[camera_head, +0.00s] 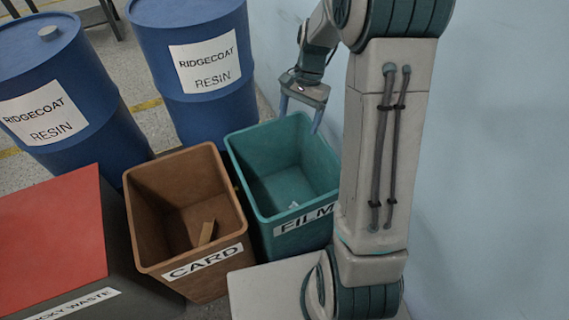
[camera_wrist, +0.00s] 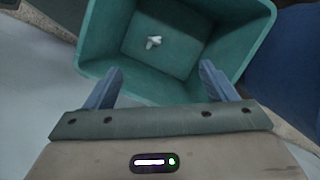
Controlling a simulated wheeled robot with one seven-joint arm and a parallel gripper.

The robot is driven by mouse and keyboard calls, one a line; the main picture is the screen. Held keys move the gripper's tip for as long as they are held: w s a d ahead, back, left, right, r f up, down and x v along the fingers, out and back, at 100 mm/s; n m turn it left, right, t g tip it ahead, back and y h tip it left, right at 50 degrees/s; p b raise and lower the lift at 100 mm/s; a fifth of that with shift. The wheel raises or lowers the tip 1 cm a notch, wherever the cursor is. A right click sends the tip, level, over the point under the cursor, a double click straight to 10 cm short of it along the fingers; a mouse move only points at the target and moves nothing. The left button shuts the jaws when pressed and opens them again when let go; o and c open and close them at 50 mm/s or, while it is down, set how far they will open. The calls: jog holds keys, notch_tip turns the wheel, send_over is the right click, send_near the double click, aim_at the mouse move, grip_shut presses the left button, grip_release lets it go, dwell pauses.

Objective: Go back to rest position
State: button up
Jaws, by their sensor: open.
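My gripper (camera_head: 301,104) is open and empty, above the back right rim of the teal bin labelled FILM (camera_head: 250,150). In the wrist view its two fingers (camera_wrist: 162,88) are spread apart, with the teal bin (camera_wrist: 105,30) beyond them. A small white piece (camera_wrist: 154,43) lies on the bin's floor, apart from the fingers. It also shows faintly in the head view (camera_head: 294,205). My arm stands folded at the right of the head view and hides part of the teal bin's right side.
A brown bin labelled CARD (camera_head: 150,215) stands left of the teal bin, with a brown piece (camera_head: 206,232) inside. Two blue drums (camera_head: 75,100) and (camera_head: 190,40) stand behind. A red-topped container (camera_head: 50,240) is at left. A pale blue wall (camera_head: 490,150) is close at right.

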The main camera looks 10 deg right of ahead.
jog(key=s+a+r+n+t+p, duration=0.1)
jog(key=s+r+n+p, duration=0.2)
jog(key=s+r+p, duration=0.3)
jog(key=s+r+n+t+h+p, duration=0.1)
jog(key=s+r+p, duration=0.5)
jog(key=r, duration=0.8)
jog(key=s+a+r+n+t+h+p, duration=0.1)
jog(key=s+r+n+p, duration=0.4)
jog(key=r, duration=0.5)
jog(key=s+t+p, duration=0.1)
jog(key=s+p, duration=0.1)
jog(key=shift+a+r+n+t+p, duration=0.15)
jog(key=shift+a+n+t+p, duration=0.15)
jog(key=shift+a+t, duration=0.1)
